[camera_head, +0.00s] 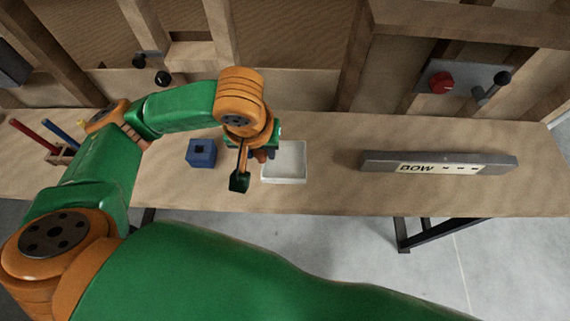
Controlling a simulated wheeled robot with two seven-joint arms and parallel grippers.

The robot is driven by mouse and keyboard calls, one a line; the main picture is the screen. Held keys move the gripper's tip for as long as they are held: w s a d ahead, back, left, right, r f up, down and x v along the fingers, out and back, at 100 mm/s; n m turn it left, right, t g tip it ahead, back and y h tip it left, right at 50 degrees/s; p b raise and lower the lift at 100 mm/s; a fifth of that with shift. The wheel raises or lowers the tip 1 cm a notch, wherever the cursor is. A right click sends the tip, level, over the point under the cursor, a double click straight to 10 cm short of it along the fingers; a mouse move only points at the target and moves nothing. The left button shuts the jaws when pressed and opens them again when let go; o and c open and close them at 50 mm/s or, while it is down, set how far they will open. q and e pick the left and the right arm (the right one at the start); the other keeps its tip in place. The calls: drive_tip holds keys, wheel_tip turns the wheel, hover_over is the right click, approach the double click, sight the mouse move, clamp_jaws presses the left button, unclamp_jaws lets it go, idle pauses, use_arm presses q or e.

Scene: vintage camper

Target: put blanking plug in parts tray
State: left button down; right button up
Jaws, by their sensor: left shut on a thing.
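The parts tray (285,176) is a shallow white tray on the wooden bench, right of the middle of my left arm's reach. My left gripper (252,164) is at the tray's left edge in this view, pointing down. It is shut on a small dark reddish-brown thing (262,155), which I take to be the blanking plug. The fingers and wrist hide most of it. I cannot tell its height above the bench or tray. The visible part of the tray's inside looks empty. My right gripper is not in view.
A blue block (201,157) with a square hole stands left of the gripper. A grey bar with a lettered label (438,163) lies to the right. Red and blue rods in a wooden holder (60,155) are at far left. Bare bench lies between tray and bar.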

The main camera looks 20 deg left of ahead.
use_arm(q)
drive_tip(key=w+d+f, duration=0.1)
drive_tip(key=f, duration=0.1)
drive_tip(key=w+f+b, duration=0.1)
drive_tip(key=w, duration=0.1)
drive_tip(key=w+d+f+b, duration=0.1)
drive_tip(key=w+f, duration=0.1)
drive_tip(key=shift+d+f, duration=0.35)
drive_tip(key=x, duration=0.3)
drive_tip(key=shift+d, duration=0.25)
drive_tip(key=shift+f, duration=0.45)
drive_tip(key=shift+f, duration=0.15)
drive_tip(key=shift+c, duration=2.4)
unclamp_jaws()
drive_tip(key=a+p+v, duration=0.1)
drive_tip(key=p+v, duration=0.2)
drive_tip(key=v, duration=0.9)
drive_tip(key=shift+d, duration=0.55)
drive_tip(key=shift+s, duration=0.1)
